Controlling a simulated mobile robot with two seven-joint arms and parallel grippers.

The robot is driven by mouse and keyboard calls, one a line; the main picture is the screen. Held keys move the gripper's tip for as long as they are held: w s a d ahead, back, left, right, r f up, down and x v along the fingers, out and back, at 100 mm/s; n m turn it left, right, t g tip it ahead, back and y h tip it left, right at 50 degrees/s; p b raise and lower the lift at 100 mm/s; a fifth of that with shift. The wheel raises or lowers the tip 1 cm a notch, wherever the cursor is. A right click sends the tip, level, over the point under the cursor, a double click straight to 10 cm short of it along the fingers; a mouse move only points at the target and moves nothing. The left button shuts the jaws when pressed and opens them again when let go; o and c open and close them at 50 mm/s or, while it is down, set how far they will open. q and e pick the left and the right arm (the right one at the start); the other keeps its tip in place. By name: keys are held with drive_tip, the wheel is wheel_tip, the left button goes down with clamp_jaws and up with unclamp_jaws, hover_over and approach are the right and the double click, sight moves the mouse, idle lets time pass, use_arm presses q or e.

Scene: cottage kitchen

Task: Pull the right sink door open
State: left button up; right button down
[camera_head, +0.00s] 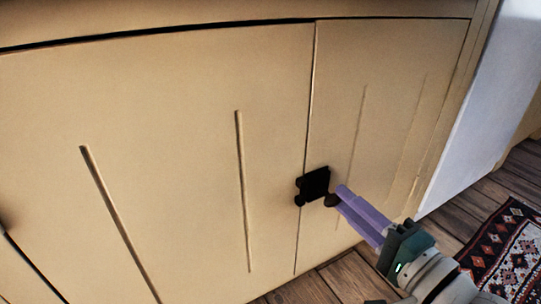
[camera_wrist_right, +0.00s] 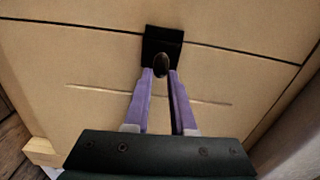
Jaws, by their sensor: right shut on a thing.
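The right sink door (camera_head: 390,100) is a cream panel with vertical grooves, to the right of the seam, and it looks closed. A dark round knob (camera_head: 332,200) sits on it near the seam, beside a black latch plate (camera_head: 316,182). My right gripper (camera_head: 341,195) comes in from the lower right with purple fingers. In the right wrist view its fingertips (camera_wrist_right: 160,76) are on either side of the knob (camera_wrist_right: 161,62), shut on it. The black plate (camera_wrist_right: 162,40) shows behind the knob. My left gripper is not in view.
The wider left door (camera_head: 180,140) adjoins the right door at the seam. A pale white surface (camera_head: 480,100) stands to the right of the cabinet. The wood floor (camera_head: 345,280) and a patterned rug (camera_head: 510,250) lie at the lower right.

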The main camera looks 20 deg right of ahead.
drive_tip(key=shift+s, duration=0.15)
drive_tip(key=s+d+n+y, duration=0.1)
drive_tip(key=s+d+y, duration=0.1)
drive_tip(key=s, duration=0.4)
drive_tip(key=s+d+n+y+b, duration=0.1)
drive_tip(key=s+d+y, duration=0.1)
drive_tip(key=s+d, duration=0.3)
drive_tip(key=shift+s+n+g, duration=0.3)
drive_tip(key=shift+s+g, duration=0.1)
drive_tip(key=shift+s, duration=0.6)
drive_tip(key=shift+f, duration=0.1)
drive_tip(key=c, duration=1.2)
unclamp_jaws()
drive_tip(key=o, duration=0.5)
drive_tip(key=shift+w+d, duration=0.1)
drive_tip(key=shift+d, duration=0.15)
drive_tip(key=shift+c, duration=0.2)
drive_tip(key=shift+a, duration=0.15)
